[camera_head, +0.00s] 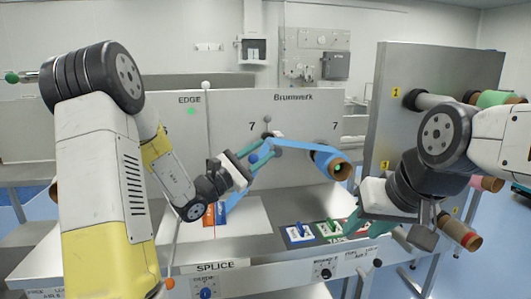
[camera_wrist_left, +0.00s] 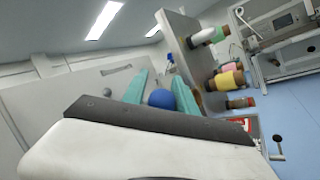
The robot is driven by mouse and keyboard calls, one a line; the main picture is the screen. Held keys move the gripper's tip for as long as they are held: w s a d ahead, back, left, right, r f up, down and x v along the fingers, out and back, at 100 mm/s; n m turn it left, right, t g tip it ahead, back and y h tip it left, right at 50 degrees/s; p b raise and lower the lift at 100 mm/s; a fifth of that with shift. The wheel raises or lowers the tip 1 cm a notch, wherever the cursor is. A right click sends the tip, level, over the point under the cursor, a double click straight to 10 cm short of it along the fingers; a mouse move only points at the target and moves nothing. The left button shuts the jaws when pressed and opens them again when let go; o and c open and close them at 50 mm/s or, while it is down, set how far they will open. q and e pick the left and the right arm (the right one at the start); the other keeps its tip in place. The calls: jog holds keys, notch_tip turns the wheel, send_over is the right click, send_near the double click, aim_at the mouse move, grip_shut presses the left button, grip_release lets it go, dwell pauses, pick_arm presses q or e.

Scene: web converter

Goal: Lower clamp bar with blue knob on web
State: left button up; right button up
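The blue knob (camera_head: 253,158) of the clamp bar shows between the teal fingers of my left gripper (camera_head: 248,156) in the head view. In the left wrist view, the blue knob (camera_wrist_left: 161,98) lies between the two spread fingers (camera_wrist_left: 160,94); I cannot tell whether they touch it. The bar itself is mostly hidden. The blue web (camera_head: 298,145) runs from near the knob to a roll with a brown core (camera_head: 343,170). My right gripper (camera_head: 370,222) hangs by the right end of the splice table, fingers apart, and appears empty.
A white splice table (camera_head: 250,233) carries an orange and blue item (camera_head: 215,214) and blue, green and red tool pads (camera_head: 298,234). A grey panel (camera_head: 420,75) with several rolls stands right. The white machine wall (camera_head: 245,110) is close behind my left gripper.

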pick_arm(q)
jog(key=shift+o, duration=1.1)
jog(key=v, duration=0.8)
jog(key=shift+a, duration=0.1)
jog(key=v, duration=0.8)
jog(key=shift+a+f, duration=0.35)
jog(key=shift+f, duration=0.1)
